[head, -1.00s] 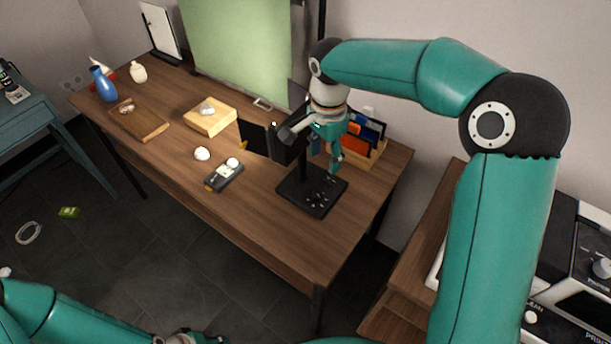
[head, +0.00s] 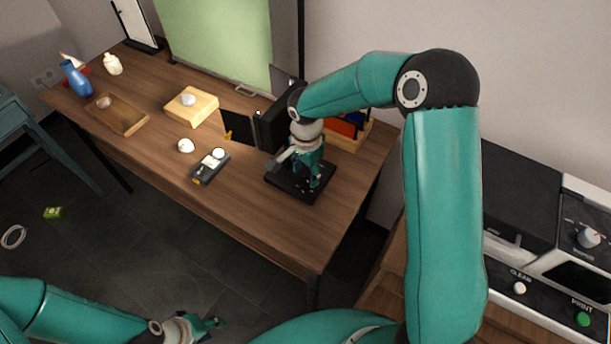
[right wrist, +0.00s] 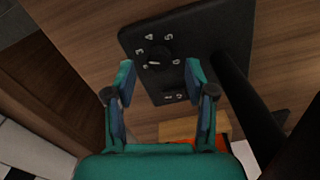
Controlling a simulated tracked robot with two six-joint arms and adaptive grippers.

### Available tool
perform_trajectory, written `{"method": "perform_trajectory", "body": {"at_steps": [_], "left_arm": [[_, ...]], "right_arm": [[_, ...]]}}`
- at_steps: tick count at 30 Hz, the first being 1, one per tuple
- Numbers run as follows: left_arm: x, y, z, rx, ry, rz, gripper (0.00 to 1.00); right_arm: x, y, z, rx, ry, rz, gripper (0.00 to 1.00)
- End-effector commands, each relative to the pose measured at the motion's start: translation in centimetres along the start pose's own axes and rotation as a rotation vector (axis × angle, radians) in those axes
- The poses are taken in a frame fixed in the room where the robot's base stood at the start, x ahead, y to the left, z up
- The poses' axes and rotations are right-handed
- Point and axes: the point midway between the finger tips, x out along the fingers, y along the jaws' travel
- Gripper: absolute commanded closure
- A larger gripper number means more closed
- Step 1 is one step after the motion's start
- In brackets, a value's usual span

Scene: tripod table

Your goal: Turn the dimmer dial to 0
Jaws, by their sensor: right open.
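The dimmer dial (right wrist: 158,58) is a dark round knob with a white pointer mark, set in a black base plate (right wrist: 190,30) with small white numerals around it. My right gripper (head: 308,184) is over the plate, pointing down. In the right wrist view its open fingers (right wrist: 160,76) appear either side of and just below the dial, with nothing between them. My left gripper (head: 208,323) is low, off the table.
A black post (right wrist: 245,95) rises from the plate beside the right gripper. A dark panel (head: 238,128) hangs nearby. A small remote-like box (head: 207,172) and a white ball (head: 186,146) lie left of the plate. A wooden organizer (head: 350,139) stands behind. The table's front right is clear.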

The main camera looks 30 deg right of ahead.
Motion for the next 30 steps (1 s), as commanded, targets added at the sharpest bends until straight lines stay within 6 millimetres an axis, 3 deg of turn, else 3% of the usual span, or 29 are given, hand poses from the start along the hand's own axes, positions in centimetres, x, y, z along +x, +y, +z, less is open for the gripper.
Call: {"method": "perform_trajectory", "body": {"at_steps": [6,17,27,30], "left_arm": [[-0.3,0.1,0.0,0.0,0.0,0.0,0.6],[-0.3,0.1,0.0,0.0,0.0,0.0,0.6],[-0.3,0.1,0.0,0.0,0.0,0.0,0.6],[-0.3,0.1,0.0,0.0,0.0,0.0,0.6]], "right_arm": [[2.4,0.0,0.0,0.001,0.0,0.001,0.45],[2.8,0.0,-0.1,0.002,0.0,-0.002,0.45],[2.8,0.1,-0.1,0.003,0.0,-0.001,1.0],[2.8,0.0,0.1,0.004,0.0,-0.001,1.0]]}}
